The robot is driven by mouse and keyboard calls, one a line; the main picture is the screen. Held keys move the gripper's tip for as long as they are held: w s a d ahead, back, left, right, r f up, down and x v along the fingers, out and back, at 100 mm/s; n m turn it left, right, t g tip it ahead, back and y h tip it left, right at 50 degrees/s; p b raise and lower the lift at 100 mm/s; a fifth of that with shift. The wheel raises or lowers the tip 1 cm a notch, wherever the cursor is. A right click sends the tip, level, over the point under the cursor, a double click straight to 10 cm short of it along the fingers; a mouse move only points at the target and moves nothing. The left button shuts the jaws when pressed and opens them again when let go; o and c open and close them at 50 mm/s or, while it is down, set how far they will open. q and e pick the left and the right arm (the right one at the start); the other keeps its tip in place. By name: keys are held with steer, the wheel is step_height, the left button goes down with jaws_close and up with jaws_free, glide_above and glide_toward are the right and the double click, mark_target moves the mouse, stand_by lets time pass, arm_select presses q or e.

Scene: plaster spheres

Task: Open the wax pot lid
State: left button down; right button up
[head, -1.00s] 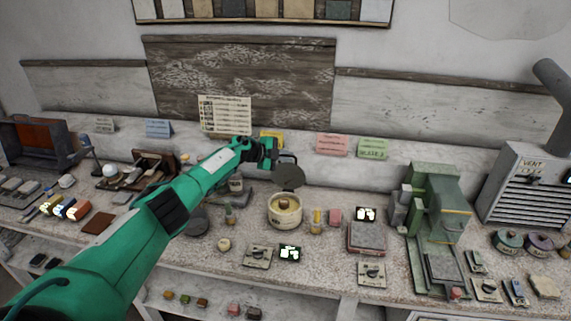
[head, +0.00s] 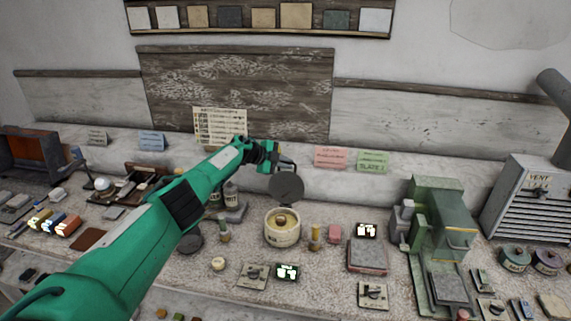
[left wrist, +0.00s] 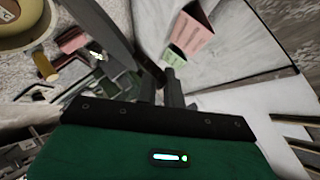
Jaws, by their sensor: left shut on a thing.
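The wax pot (head: 281,230) is a round cream pot on the bench in the middle of the head view. Its mouth is uncovered and shows yellowish-brown contents. The dark grey round lid (head: 286,188) stands steeply tilted up at the back of the pot, its flat face towards me. My left gripper (head: 284,164) is behind the lid's top edge, shut on the lid; the exact grip is partly hidden. In the left wrist view the fingers (left wrist: 166,88) are close together beside a dark edge, and part of the pot (left wrist: 22,22) shows top left. My right gripper is not in view.
A green machine (head: 440,225) is further right. Switch plates (head: 253,275) lie in front. Pink (head: 331,157) and green cards stand behind.

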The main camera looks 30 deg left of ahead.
arm_select(q)
steer(key=shift+f, duration=0.1)
steer(key=c, duration=1.5)
jaws_free()
steer(key=shift+c, duration=0.2)
steer(key=shift+d, duration=0.1)
steer(key=shift+s, duration=0.1)
steer(key=shift+s+a, duration=0.1)
steer(key=shift+a, duration=0.1)
steer(key=shift+p+v, duration=0.45)
steer(key=shift+v, duration=0.3)
steer(key=b+v, duration=0.2)
steer(key=v, duration=1)
steer(key=shift+r, duration=0.2)
